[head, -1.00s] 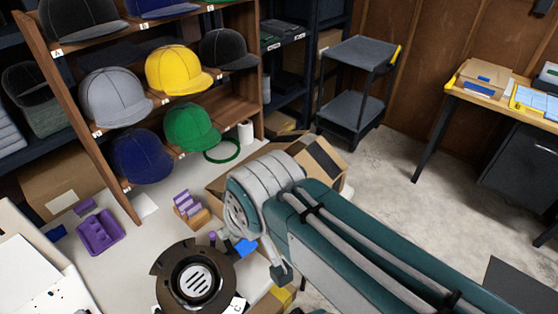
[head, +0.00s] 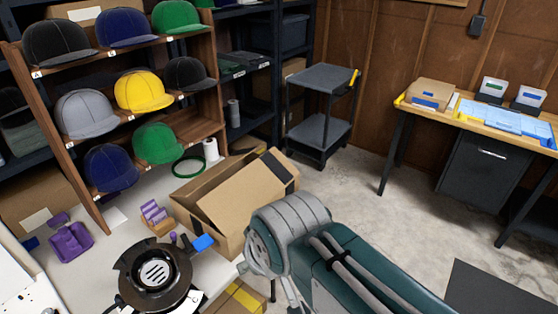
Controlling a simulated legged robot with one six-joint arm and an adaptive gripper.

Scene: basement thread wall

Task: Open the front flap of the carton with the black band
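The brown cardboard carton (head: 250,195) with the black band (head: 284,171) stands at the right end of the pale worktop, in the middle of the head view. A large cardboard panel of it slants toward me. A shadowed gap shows along its upper left side. Whether the slanted panel is the front flap, I cannot tell. My arm's thick grey joint is in front of the carton's lower right part and hides it.
A cap rack (head: 125,100) stands behind at the left. A grey cart (head: 322,105) stands behind. The floor at the right is mostly clear.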

